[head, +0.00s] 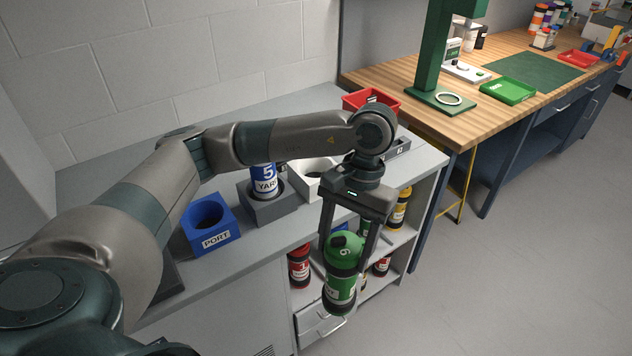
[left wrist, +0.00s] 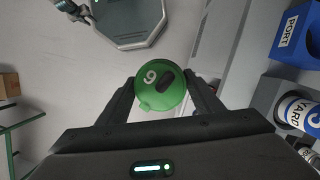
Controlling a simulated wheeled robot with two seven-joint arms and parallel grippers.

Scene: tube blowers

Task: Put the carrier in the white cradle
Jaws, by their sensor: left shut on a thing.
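My left gripper (head: 352,232) is shut on a green carrier (head: 341,275) and holds it roughly upright in the air in front of the cabinet's open shelves. The left wrist view shows the carrier's round green end (left wrist: 161,86) between the two fingers, with a digit on it that reads as 9 from there. The white cradle (head: 309,180) stands on the grey counter, behind and above the carrier in the head view. My left arm hides part of it, and its opening looks empty where it shows. My right gripper does not show.
A blue cradle marked PORT (head: 212,228) looks empty. A grey cradle (head: 268,209) left of the white one holds a blue carrier (head: 264,182). A red bin (head: 371,101) stands at the counter's back. Red (head: 299,266) and yellow (head: 399,209) carriers stand on the shelves below.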

